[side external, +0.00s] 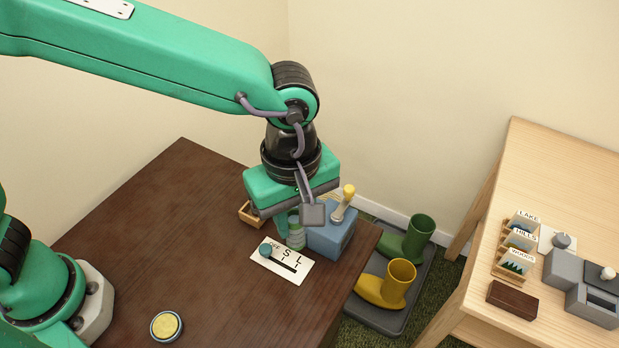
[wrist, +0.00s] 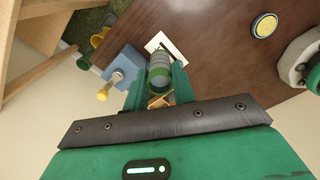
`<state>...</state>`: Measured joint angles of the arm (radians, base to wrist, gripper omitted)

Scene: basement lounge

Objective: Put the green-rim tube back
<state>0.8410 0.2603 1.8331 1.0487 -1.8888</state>
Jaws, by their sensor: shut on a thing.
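My gripper (side external: 289,230) points down over the dark table and is shut on the green-rim tube (side external: 296,236). In the wrist view, the tube (wrist: 160,68) is a grey, ribbed cylinder with a green rim, between my two fingers (wrist: 158,85). A blue block (side external: 332,238) stands just right of the tube in the side view, with a yellow-topped piece (side external: 346,198) sticking up from it. The block also shows in the wrist view (wrist: 121,62). I cannot tell whether the tube's lower end touches anything.
A white card (side external: 283,262) marked OFF, S, L with a slider lies in front of the tube. A small wooden box (side external: 251,214) is partly hidden behind my gripper. A yellow-topped disc (side external: 166,326) lies near the front. Boots stand in a tray (side external: 376,320) beyond the edge.

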